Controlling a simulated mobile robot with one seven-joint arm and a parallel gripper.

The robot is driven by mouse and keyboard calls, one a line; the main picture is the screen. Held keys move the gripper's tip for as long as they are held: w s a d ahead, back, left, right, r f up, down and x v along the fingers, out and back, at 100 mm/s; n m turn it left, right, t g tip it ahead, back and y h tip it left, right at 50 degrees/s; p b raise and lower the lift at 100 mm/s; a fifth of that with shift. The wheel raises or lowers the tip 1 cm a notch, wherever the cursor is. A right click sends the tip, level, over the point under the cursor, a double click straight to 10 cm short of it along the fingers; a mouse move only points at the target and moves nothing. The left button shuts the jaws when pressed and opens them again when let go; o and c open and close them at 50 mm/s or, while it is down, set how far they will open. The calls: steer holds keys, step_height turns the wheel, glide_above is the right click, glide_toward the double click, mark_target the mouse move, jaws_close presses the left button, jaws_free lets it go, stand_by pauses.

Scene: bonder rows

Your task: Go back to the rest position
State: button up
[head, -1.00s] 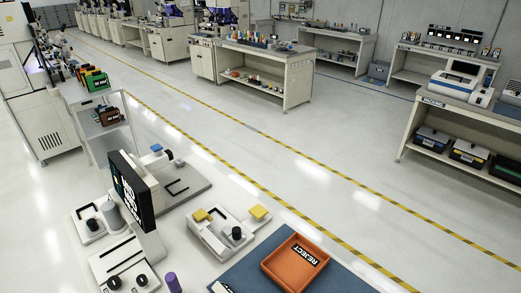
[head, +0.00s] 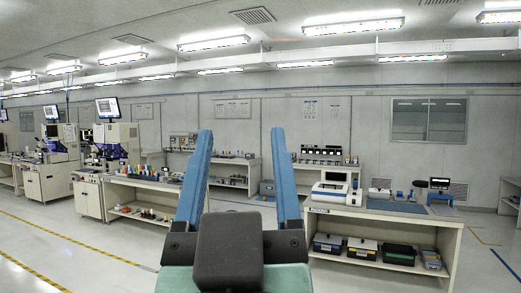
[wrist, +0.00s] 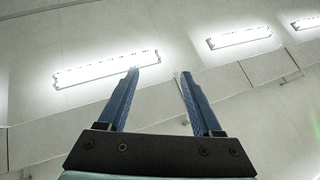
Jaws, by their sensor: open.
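My gripper (head: 243,140) stands in the lower middle of the head view, its two blue fingers pointing up. The fingers are spread apart with nothing between them. In the wrist view my gripper (wrist: 158,74) is also open and empty, with the ceiling and a lit lamp (wrist: 105,69) behind it. No object touches the fingers.
A bench (head: 437,222) with instruments on top and bins below stands at the right. Another bench (head: 140,182) with small items is at the left, by bonder machines (head: 118,140). A back wall with a window (head: 428,120) closes the room. Open floor (head: 110,228) lies at the lower left.

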steer(key=s+r, duration=0.1)
steer(key=s+d+r+t, duration=0.1)
steer(key=s+d+r+m+t+h, duration=0.1)
steer(key=s, duration=0.1)
steer(key=shift+r, duration=0.35)
steer(key=shift+a, duration=0.1)
